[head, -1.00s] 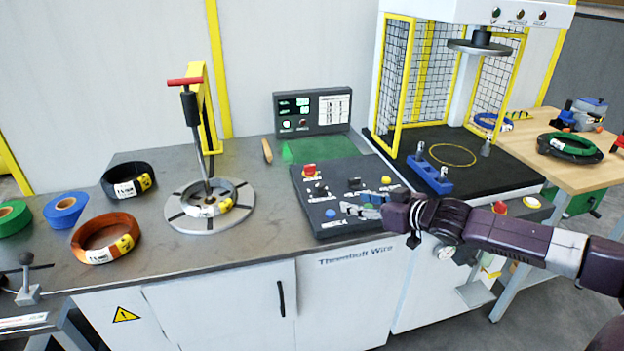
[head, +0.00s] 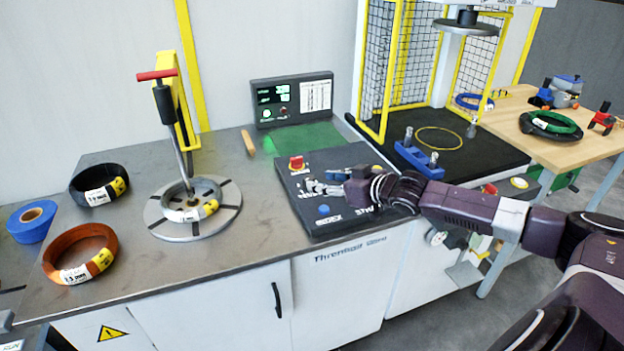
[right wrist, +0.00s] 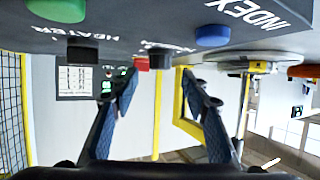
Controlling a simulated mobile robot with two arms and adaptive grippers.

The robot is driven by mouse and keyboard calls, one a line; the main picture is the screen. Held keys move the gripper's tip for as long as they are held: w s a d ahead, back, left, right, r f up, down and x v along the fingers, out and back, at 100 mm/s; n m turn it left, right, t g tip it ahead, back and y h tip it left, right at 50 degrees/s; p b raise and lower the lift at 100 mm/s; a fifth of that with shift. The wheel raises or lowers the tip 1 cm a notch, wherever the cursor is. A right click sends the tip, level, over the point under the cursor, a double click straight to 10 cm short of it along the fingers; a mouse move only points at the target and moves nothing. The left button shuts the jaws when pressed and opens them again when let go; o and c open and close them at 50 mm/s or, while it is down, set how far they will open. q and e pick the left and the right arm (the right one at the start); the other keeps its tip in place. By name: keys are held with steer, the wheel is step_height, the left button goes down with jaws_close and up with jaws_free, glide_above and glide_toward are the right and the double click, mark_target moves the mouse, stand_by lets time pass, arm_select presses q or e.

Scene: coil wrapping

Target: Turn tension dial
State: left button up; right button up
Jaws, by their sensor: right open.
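The black control panel (head: 341,158) lies on the bench with a red knob (head: 297,162) and a blue button (head: 323,210). My right gripper (head: 316,187) is low over the panel, between the red knob and the blue button, and hides part of it. In the right wrist view, which is upside down, its fingers (right wrist: 163,80) are open and apart. A black dial (right wrist: 158,58) shows between and beyond the fingertips; its label is not fully readable. Contact cannot be told. Another black dial (right wrist: 82,50) sits beside the HEATER label. My left gripper is not in view.
A display box (head: 292,100) stands behind the panel. Left are a round plate (head: 163,229) with a lever clamp, a copper coil (head: 110,240) and a black coil (head: 78,182). A yellow mesh cage (head: 385,60) and blue block (head: 425,160) stand right.

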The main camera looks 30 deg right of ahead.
mark_target(311, 179)
steer(key=shift+x, duration=1.1)
steer(key=shift+p+x, duration=0.3)
steer(key=shift+x, duration=0.8)
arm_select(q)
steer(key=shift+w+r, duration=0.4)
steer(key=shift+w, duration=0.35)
arm_select(e)
steer(key=shift+w+f, duration=0.1)
steer(key=shift+w, duration=0.2)
steer(key=shift+c, duration=0.4)
steer(key=shift+a, duration=0.1)
steer(key=c, duration=1.1)
